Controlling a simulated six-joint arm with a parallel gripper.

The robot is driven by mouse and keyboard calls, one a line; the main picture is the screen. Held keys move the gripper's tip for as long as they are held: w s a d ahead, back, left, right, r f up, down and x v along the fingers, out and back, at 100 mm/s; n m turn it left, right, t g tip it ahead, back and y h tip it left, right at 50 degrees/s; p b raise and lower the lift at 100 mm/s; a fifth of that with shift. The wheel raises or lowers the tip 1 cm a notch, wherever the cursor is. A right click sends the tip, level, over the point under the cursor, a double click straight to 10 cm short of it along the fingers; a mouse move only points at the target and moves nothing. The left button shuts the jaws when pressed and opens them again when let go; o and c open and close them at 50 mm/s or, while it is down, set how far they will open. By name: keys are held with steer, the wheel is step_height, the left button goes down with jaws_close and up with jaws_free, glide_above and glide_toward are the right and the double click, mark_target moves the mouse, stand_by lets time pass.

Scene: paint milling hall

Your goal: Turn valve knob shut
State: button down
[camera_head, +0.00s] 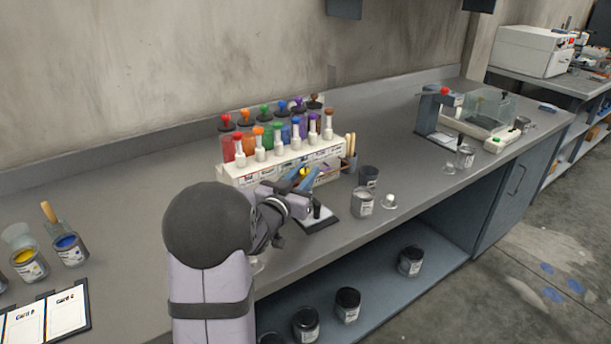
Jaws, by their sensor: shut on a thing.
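A white dispenser rack (238,178) stands on the bench near the wall, holding a row of coloured tubes with coloured knobs on top. Its front row has white valve bodies, including ones with a red knob (237,137), an orange knob (259,131) and a green knob (277,127). My gripper (312,209) is low in front of the rack's right half, just above a small white pad with a dark edge (322,222). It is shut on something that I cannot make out.
Right of my gripper stand an open can (362,204), a dark cup (369,176) and a small clear piece (389,201). Sticks stand in a holder (349,161) close by. Paint jars (70,249) and cards (45,316) lie at the left.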

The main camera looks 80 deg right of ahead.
mark_target(301, 175)
steer(key=shift+w+r+m+g+y+p, duration=0.1)
steer(key=shift+m+g+y+p, duration=0.7)
steer(key=shift+g, duration=0.65)
steer(key=shift+m+g+y+p, duration=0.5)
steer(key=shift+m+g, duration=0.6)
steer(key=shift+g, duration=0.35)
steer(key=c, duration=1.5)
jaws_free()
steer(key=shift+b+v, duration=0.5)
steer(key=shift+v, duration=3.1)
